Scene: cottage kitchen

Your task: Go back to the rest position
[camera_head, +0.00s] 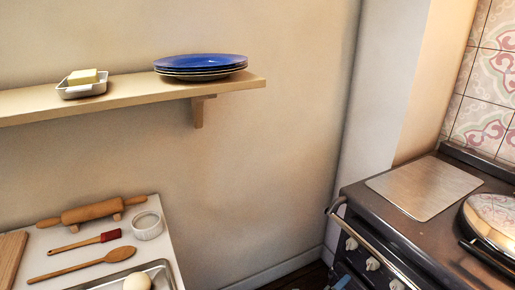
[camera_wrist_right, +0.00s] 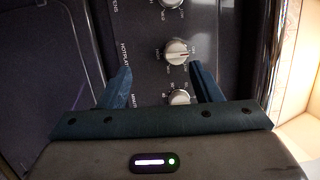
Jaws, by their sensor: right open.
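My right gripper (camera_wrist_right: 161,82) shows in the right wrist view with its two blue-grey fingers apart and nothing between them. It points at the dark front of the stove (camera_head: 400,235), where white control knobs (camera_wrist_right: 177,52) show beyond and between the fingers. How far the fingertips are from the knobs is hard to tell. In the head view my right gripper cannot be clearly made out. My left gripper is in neither view.
A wall shelf (camera_head: 130,97) holds a butter dish (camera_head: 82,90) and stacked blue plates (camera_head: 201,63). A counter at lower left bears a rolling pin (camera_head: 92,211), brush (camera_head: 85,243), wooden spoon (camera_head: 82,265), ramekin (camera_head: 148,225) and metal tray (camera_head: 165,277). A rail (camera_head: 375,250) fronts the stove.

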